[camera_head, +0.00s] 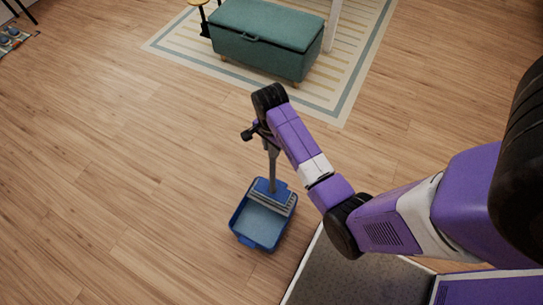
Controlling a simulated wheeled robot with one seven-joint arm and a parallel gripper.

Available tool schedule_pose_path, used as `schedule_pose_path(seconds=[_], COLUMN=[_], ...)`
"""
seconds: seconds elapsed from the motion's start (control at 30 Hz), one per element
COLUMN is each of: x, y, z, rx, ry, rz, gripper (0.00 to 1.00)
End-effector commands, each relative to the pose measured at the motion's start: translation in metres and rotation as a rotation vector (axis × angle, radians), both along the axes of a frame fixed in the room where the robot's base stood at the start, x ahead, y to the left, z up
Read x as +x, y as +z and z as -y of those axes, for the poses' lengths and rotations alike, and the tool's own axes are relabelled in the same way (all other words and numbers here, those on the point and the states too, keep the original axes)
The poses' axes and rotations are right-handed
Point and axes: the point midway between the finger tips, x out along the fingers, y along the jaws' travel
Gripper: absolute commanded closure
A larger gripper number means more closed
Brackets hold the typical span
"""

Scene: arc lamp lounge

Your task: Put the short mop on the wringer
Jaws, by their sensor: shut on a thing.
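A blue mop bucket (236,222) stands on the wooden floor below my arm. Its wringer (275,200), with grey slats, sits across the far side of the bucket. My gripper (258,136) is above the wringer and shut on the upper part of the short mop (273,170). The mop's grey handle runs almost upright down from my gripper to the wringer area. The mop's lower end is not clear to see, so I cannot tell whether it touches the wringer. My arm's dark wrist hides part of the grip.
A green storage bench (265,48) stands on a striped rug (345,85) beyond the bucket. A yellow-topped black stand (201,12) is beside the bench. A patterned mat with blue items (12,36) lies at far left. The floor left of the bucket is clear.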

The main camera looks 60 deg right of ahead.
Motion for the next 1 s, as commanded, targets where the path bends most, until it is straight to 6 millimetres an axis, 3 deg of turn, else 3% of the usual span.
schedule_pose_path(seconds=[0.5,0.93,0.97,1.0], x=[0.0,0.0,0.0,0.0], y=[-0.055,-0.06,-0.06,-0.06], z=[0.0,0.0,0.0,0.0], rx=[0.0,0.0,0.0,0.0], ry=[0.0,0.0,0.0,0.0], rz=[0.0,0.001,0.0,0.0], gripper=[1.0,1.0,0.65,0.57])
